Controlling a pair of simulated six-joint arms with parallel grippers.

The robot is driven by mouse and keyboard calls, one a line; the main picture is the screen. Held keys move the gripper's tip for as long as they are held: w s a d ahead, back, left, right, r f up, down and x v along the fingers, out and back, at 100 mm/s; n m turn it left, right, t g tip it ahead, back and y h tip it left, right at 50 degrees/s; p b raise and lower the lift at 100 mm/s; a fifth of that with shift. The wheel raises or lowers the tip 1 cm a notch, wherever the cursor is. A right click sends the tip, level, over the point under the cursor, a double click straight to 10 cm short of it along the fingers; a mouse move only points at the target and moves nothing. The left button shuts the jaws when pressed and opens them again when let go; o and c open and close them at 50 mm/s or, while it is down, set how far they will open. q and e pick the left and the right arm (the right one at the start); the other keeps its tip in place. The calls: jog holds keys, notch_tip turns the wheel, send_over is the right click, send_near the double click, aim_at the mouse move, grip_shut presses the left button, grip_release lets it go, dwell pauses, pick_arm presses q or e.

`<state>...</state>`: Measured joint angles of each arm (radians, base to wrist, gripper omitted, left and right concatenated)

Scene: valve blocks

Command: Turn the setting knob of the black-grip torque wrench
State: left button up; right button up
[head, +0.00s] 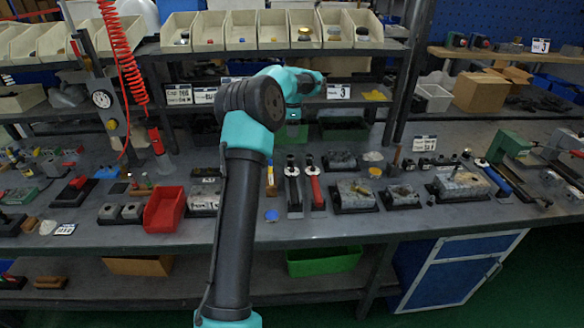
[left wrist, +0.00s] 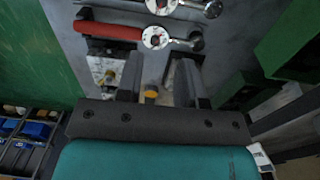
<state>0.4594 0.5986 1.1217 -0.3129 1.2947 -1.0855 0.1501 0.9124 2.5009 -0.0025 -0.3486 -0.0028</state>
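The black-grip torque wrench (head: 293,188) lies on the bench in the head view, left of the red-grip torque wrench (head: 316,188). In the left wrist view the red-grip wrench (left wrist: 108,30) crosses the upper part, with a white round dial on its shaft. Above it another wrench (left wrist: 163,5), likely the black-grip one, is cut by the top edge; its grip is mostly out of view. My left gripper (left wrist: 160,60) is open and empty, its two fingers apart below the red-grip wrench in that picture. The right gripper is not in view.
Valve blocks (head: 355,194) stand right of the wrenches. A red bin (head: 164,210) is to the left, and a blue cap (head: 271,215) lies near the front edge. A shelf with cream bins (head: 240,30) runs behind. A green box (left wrist: 285,45) is at the right in the left wrist view.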

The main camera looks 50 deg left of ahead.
aim_at(292, 169)
pick_arm(q)
jog(key=shift+a+r, duration=0.15)
jog(key=shift+a, duration=0.05)
jog(key=f, duration=1.7)
jog(key=shift+s+d+f, duration=0.1)
jog(key=shift+d+f, duration=0.1)
jog(key=shift+c, duration=0.2)
grip_shut()
